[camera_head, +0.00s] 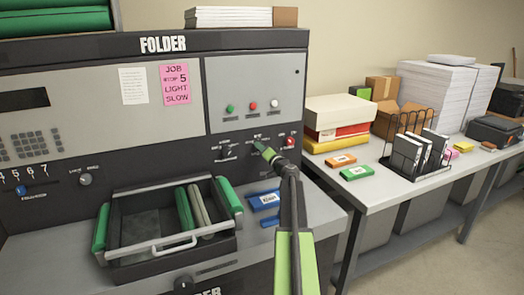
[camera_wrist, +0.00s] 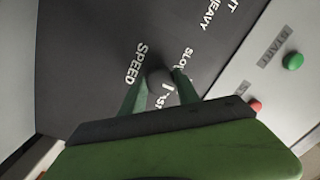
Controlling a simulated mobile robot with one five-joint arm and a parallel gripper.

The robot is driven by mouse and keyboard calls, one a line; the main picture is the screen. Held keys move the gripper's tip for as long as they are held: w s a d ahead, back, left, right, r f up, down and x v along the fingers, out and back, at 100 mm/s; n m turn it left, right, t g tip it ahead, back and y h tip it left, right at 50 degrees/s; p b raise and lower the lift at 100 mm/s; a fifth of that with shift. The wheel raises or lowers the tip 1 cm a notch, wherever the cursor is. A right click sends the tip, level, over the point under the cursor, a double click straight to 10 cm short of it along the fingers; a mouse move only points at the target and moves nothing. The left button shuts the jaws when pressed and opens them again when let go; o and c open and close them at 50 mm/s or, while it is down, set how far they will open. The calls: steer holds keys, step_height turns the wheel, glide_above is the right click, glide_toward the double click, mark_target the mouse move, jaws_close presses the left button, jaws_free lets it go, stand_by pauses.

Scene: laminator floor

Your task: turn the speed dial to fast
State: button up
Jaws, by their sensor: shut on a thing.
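The speed dial (camera_wrist: 160,76) is a dark round knob on the machine's dark panel in the wrist view. The word SPEED is printed beside it, with SLOW at its upper right and FAST just below, partly covered. My gripper (camera_head: 266,152) has its green fingers on either side of the knob and is shut on it. In the wrist view the fingers reach up to the knob from below. I cannot tell which word the dial points to. In the head view my gripper hides the dial.
The folder machine (camera_head: 255,96) has a second dial (camera_head: 229,154) left of my gripper and a red button (camera_head: 291,142) at its right. A pink note (camera_head: 175,85) reads light, slow. An open black tray (camera_head: 125,255) stands below. A loaded table (camera_head: 395,182) is at right.

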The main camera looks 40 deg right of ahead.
steer(key=shift+m, duration=0.4)
jaws_close()
steer(key=m+b, duration=0.1)
steer(key=m, duration=1)
steer(key=shift+h, duration=0.3)
steer(key=shift+m, duration=0.4)
steer(key=o, duration=1.2)
jaws_free()
steer(key=shift+o, duration=0.2)
